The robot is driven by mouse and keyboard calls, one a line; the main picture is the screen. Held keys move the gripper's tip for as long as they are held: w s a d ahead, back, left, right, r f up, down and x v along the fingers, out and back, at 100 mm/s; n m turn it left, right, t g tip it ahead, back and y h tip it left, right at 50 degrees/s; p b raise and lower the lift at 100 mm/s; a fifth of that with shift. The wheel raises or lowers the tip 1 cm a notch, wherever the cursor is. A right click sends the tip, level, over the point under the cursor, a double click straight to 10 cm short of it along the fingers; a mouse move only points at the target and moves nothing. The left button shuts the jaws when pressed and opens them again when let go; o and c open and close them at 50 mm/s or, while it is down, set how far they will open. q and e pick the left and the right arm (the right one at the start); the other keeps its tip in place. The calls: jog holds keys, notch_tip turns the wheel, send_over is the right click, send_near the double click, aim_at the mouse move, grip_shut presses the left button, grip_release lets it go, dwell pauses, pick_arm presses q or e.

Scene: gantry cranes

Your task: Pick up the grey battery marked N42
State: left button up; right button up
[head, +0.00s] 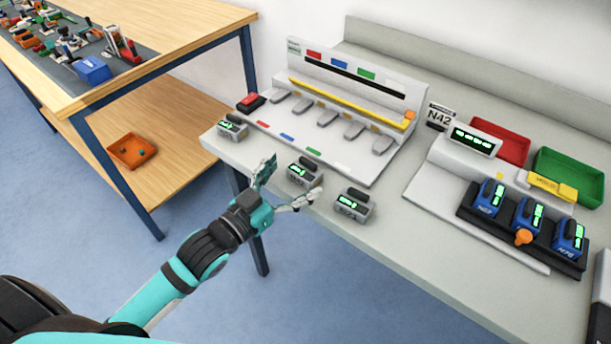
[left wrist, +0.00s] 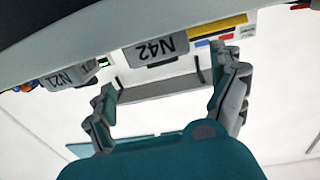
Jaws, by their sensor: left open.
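The grey battery marked N42 (left wrist: 155,48) is straight ahead of my left gripper (left wrist: 163,78) in the left wrist view, its label upside down. In the head view it appears to be the middle grey battery (head: 304,174) of three along the table's front edge. My left gripper (head: 284,184) is open just in front of it, fingers spread, with nothing between them that I can see held. Another grey battery, marked N21 (left wrist: 70,76), sits to the left in the wrist view. My right gripper is not in view.
Grey batteries stand on both sides, at left (head: 232,127) and right (head: 354,206). Behind is a white slotted rack (head: 340,110). A wooden bench (head: 150,30) stands at left.

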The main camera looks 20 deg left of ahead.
aim_at(306, 163)
pick_arm(q)
jog(key=shift+w+d, duration=0.15)
jog(key=shift+w, duration=0.35)
jog(key=b+x, duration=0.2)
jog(key=x, duration=0.2)
jog(key=shift+w, duration=0.3)
jog(key=shift+w+d, duration=0.1)
jog(key=shift+w, duration=0.1)
jog(key=shift+c, duration=0.2)
jog(key=c, duration=1.6)
jog(key=shift+r, duration=0.1)
jog(key=shift+c, duration=0.2)
